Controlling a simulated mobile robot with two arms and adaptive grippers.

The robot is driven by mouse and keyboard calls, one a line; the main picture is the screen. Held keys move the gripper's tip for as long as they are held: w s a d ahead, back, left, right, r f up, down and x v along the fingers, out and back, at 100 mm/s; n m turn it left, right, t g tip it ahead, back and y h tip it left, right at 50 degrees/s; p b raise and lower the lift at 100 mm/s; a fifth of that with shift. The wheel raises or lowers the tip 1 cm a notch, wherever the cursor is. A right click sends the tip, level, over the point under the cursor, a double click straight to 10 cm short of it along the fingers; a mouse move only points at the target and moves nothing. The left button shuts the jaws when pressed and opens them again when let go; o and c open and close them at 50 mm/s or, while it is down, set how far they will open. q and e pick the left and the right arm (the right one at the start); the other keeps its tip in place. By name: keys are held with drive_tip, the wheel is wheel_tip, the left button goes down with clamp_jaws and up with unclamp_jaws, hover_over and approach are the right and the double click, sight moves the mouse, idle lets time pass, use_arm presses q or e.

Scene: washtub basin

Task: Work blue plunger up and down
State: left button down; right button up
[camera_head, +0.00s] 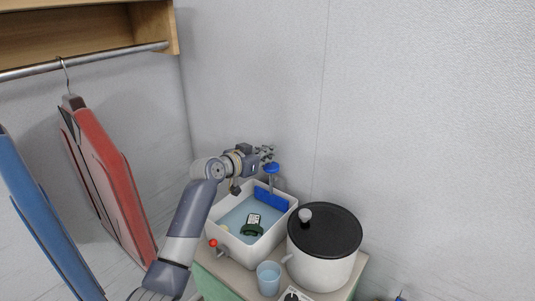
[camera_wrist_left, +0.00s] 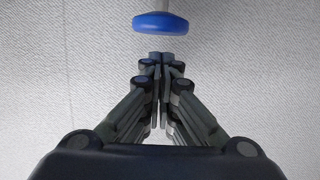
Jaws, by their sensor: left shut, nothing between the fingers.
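The blue plunger knob (camera_head: 272,168) stands at the top of a thin upright rod at the back of the white washtub basin (camera_head: 280,226). A blue block (camera_head: 270,198) sits lower down inside the basin's back wall. My left gripper (camera_head: 267,152) is above the basin's back edge, close to the knob and slightly above and left of it in the picture. In the left wrist view the blue knob (camera_wrist_left: 160,23) lies just ahead of my closed, empty fingertips (camera_wrist_left: 161,58), with a visible gap. My right gripper is not in view.
The basin holds water and a dark green object with a light face (camera_head: 252,225). A white pot with a black lid (camera_head: 325,230) stands close on the right. A cup of water (camera_head: 268,277) is in front. Clothes (camera_head: 110,180) hang at the left.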

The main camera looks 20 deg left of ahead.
use_arm(q)
drive_tip(key=shift+s+f, duration=0.1)
drive_tip(key=shift+f, duration=0.5)
drive_tip(key=shift+f, duration=0.15)
